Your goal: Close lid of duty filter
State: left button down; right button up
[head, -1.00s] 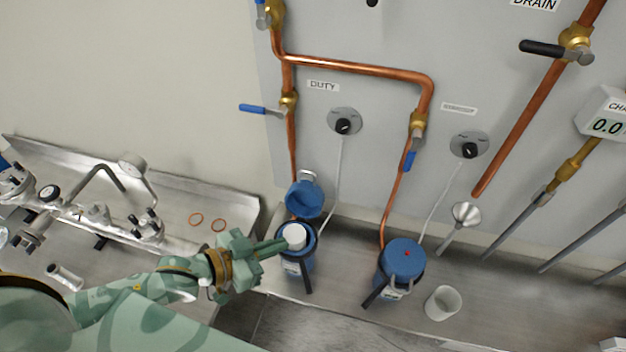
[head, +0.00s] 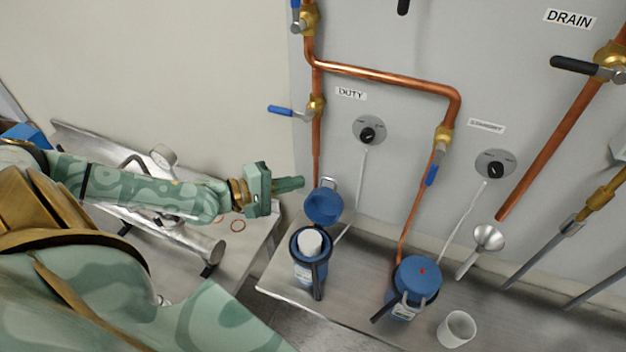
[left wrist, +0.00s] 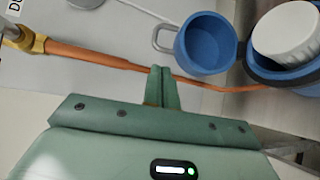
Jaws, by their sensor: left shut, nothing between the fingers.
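The duty filter (head: 306,268) is a blue canister on the bench below the DUTY label, with a white cartridge (head: 311,240) showing in its open top. Its blue lid (head: 323,206) stands open behind it, against the wall side, with a metal bail handle. In the left wrist view the lid (left wrist: 206,44) is at upper centre and the cartridge (left wrist: 285,35) at upper right. My left gripper (head: 302,183) is shut and empty, just left of and above the lid, apart from it. It also shows in the left wrist view (left wrist: 162,72). My right gripper is not in view.
A second filter with a closed blue lid (head: 418,277) stands to the right, with a white cup (head: 456,329) beside it. A copper pipe (head: 316,150) runs down behind the lid. A blue valve handle (head: 287,110) sticks out above my gripper. A metal funnel (head: 488,238) is further right.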

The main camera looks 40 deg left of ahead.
pick_arm(q)
jog(key=x, duration=0.4)
jog(key=shift+w+d+f, duration=0.1)
jog(key=shift+w, duration=0.2)
jog(key=shift+w+d, duration=0.1)
jog(key=shift+w, duration=0.05)
jog(key=shift+d, duration=0.1)
